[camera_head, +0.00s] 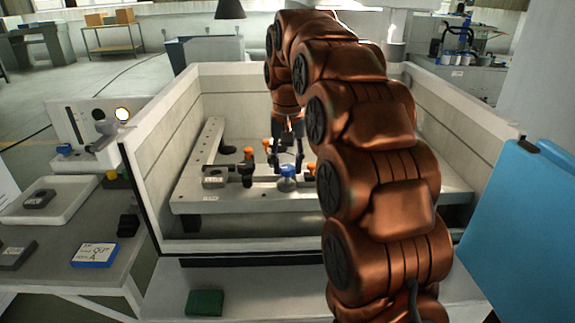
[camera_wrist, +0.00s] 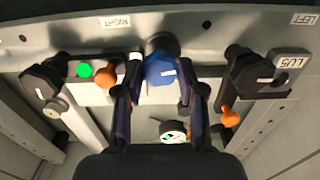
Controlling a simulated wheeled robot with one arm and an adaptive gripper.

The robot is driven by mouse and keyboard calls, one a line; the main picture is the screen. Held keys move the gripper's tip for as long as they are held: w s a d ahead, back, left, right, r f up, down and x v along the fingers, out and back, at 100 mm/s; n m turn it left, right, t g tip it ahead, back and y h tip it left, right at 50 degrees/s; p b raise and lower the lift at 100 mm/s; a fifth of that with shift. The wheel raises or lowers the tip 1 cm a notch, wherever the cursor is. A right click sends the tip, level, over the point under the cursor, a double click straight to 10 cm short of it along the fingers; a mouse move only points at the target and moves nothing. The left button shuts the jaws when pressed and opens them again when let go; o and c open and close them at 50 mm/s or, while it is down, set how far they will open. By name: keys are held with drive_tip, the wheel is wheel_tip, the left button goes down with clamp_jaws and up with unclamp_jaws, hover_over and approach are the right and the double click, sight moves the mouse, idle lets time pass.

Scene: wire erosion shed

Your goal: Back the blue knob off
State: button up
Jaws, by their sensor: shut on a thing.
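The blue knob (camera_wrist: 160,70) shows in the wrist view, with a white mark on its face, at the bench's metal rail. It also shows in the head view (camera_head: 287,171), at the front of the work frame. My gripper (camera_wrist: 160,75) has one dark finger on each side of the knob and is shut on it. In the head view my gripper (camera_head: 287,160) reaches down over the knob from behind. The exact finger contact is partly hidden there by the arm and small fittings.
Black clamps with orange handles flank the knob, one at the left (camera_wrist: 106,77) and one at the right (camera_wrist: 230,117). A round white-faced dial (camera_wrist: 173,131) sits between my fingers. Tank walls (camera_head: 165,150) enclose the frame (camera_head: 250,203). A blue panel (camera_head: 530,225) stands right.

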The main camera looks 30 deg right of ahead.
drive_tip(key=shift+m, duration=0.5)
drive_tip(key=o, duration=1.1)
drive_tip(key=shift+o, duration=0.2)
